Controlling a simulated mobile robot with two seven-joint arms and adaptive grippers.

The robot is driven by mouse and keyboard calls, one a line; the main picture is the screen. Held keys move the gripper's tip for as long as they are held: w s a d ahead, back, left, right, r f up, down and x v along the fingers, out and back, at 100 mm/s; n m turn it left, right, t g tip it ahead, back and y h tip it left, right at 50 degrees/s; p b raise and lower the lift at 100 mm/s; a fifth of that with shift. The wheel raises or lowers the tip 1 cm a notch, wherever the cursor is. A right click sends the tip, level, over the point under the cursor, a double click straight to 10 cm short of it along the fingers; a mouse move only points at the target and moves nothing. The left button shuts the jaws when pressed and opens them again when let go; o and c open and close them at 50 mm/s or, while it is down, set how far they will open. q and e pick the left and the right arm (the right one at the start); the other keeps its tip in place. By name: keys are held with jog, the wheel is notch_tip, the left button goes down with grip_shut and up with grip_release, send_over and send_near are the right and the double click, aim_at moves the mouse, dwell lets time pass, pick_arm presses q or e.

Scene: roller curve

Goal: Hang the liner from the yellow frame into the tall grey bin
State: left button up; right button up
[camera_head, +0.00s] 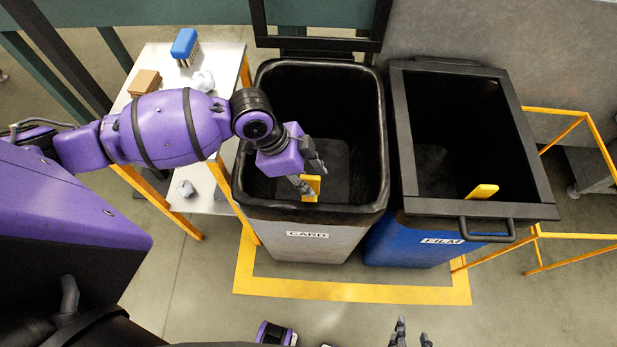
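The tall grey bin (300,240), labelled CARD, stands in the middle. Its rim and inside are black; I cannot tell whether that black is a liner. A yellow-orange frame (568,236) stands at the right, with no liner visible on the part in view. My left gripper (316,179) is over the grey bin's opening, fingers apart. A small yellow tab (311,188) shows just below its fingers; I cannot tell whether they touch. My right gripper (412,337) is at the bottom edge, partly cut off, fingers apart with nothing seen between them.
A blue bin (395,242), labelled FILM, with a black rectangular top (530,165), stands close on the right. Yellow tape (350,292) edges the floor. A white table (230,65) at left holds a blue brush (185,44), a brown block (145,82) and crumpled white pieces.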

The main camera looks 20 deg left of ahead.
pick_arm(q)
jog(key=v, duration=1.1)
pick_arm(e)
jog(key=shift+w, duration=0.1)
pick_arm(q)
jog(key=shift+a+r, duration=0.1)
jog(key=s+d+f+n, duration=0.3)
jog(key=s+f+n, duration=0.2)
jog(key=s+f, duration=0.85)
jog(key=s+a+f+n+g+y, duration=0.1)
jog(key=s+a+n+y, duration=0.3)
jog(key=s, duration=0.7)
jog(key=s+a+f+n+g+y, duration=0.1)
jog(key=s+a+n, duration=0.5)
jog(key=s, duration=0.5)
jog(key=w+d+f+t+h+p, duration=0.1)
jog(key=w+d+t+p, duration=0.3)
jog(key=w+t, duration=0.5)
jog(key=w+f+p, duration=0.1)
jog(key=w+p, duration=0.1)
jog(key=w, duration=0.4)
jog(key=shift+w+d+f+m, duration=0.15)
jog(key=shift+d+f+m, duration=0.05)
jog(key=shift+m, duration=0.1)
pick_arm(e)
notch_tip(320, 180, up, 6)
jog(key=w+a, duration=0.1)
jog(key=w, duration=0.1)
jog(key=shift+r+t, duration=0.25)
jog(key=shift+t, duration=0.05)
